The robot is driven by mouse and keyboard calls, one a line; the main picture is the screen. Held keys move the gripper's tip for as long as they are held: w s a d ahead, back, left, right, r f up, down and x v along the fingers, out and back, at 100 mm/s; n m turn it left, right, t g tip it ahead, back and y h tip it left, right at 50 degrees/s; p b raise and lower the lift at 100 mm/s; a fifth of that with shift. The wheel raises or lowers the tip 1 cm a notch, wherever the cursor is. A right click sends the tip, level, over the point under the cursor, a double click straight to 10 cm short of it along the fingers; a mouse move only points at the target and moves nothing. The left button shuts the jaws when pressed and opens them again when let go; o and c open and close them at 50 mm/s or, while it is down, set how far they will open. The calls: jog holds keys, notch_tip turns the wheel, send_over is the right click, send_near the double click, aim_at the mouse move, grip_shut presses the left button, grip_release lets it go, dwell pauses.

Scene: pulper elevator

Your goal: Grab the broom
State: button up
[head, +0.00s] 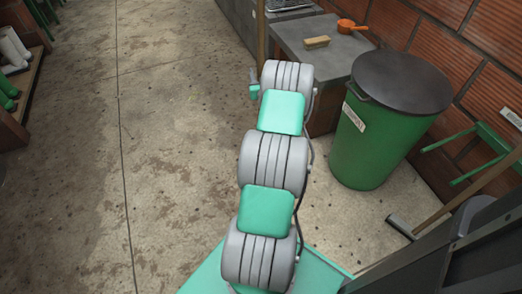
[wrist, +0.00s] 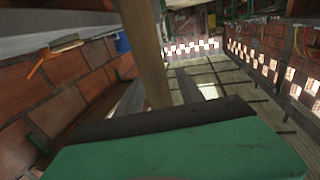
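An upright wooden pole, which looks like the broom's handle (head: 261,32), stands just beyond the end of my arm in the head view. Its lower part and any bristle head are hidden behind the arm. In the wrist view the handle (wrist: 143,45) rises close in front of the camera, slightly left of centre. My gripper (wrist: 160,95) has one finger on each side of the handle, spread apart, with a visible gap on the right. In the head view my gripper is mostly hidden by the arm, with only a small part showing at its left.
A grey table (head: 325,48) with a brush (head: 316,42) and orange scoop (head: 350,26) stands beyond the arm. A green lidded barrel (head: 372,140) is to the right. Another long-handled tool (head: 400,226) leans at lower right. The floor at left is open.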

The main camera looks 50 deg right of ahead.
grip_shut()
dwell(1.1)
jog(key=shift+r, duration=0.15)
